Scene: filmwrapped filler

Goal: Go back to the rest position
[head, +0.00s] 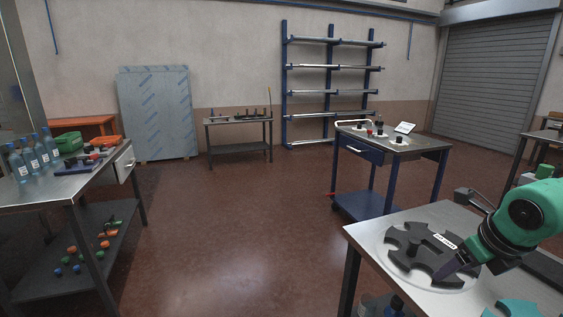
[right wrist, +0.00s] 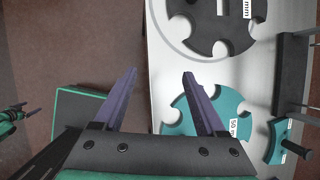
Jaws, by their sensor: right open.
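My right gripper (head: 447,270) is at the lower right in the head view, at the dark notched disc on the near metal table. In the right wrist view its two purple-grey fingers (right wrist: 160,74) are spread apart with nothing between them. The dark disc (head: 408,241) has a white label and lies flat on a pale round plate. A teal notched disc (right wrist: 212,112) lies partly behind the right finger in the wrist view. A small green and dark part at that view's left edge (right wrist: 14,118) looks like my left gripper; its jaws are too small to read.
A left workbench (head: 60,186) holds several bottles (head: 40,151). A blue cart (head: 375,150), a small back table (head: 238,121) and a blue rack (head: 331,65) stand further off. The floor (head: 225,225) in the middle is clear. A dark stand (right wrist: 290,75) is beside the discs.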

